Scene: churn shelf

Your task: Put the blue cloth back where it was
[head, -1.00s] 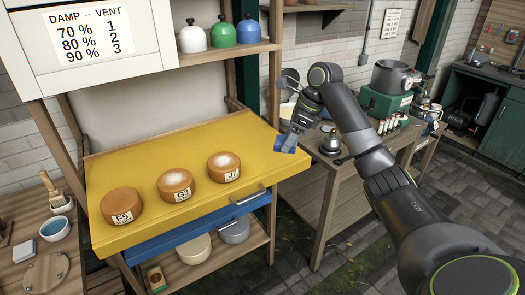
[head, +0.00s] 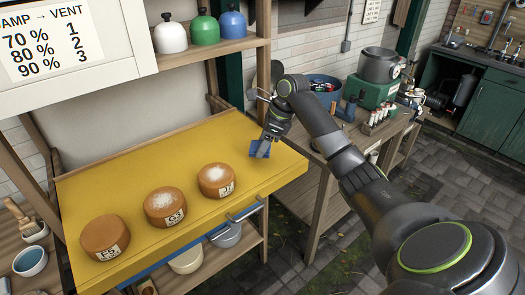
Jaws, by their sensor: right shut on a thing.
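The blue cloth (head: 260,149) is a small folded piece. My right gripper (head: 267,138) is shut on it and holds it at the right end of the yellow board (head: 125,165). I cannot tell whether the cloth touches the board. Three brown cheese wheels with white labels stand on the board: a left one (head: 105,236), a middle one (head: 165,206) and a right one (head: 216,180). My left gripper is not in view.
White, green and blue domed bells (head: 203,28) stand on the shelf above. A side table (head: 330,172) holds a blue tub (head: 323,88) and a green machine (head: 376,88).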

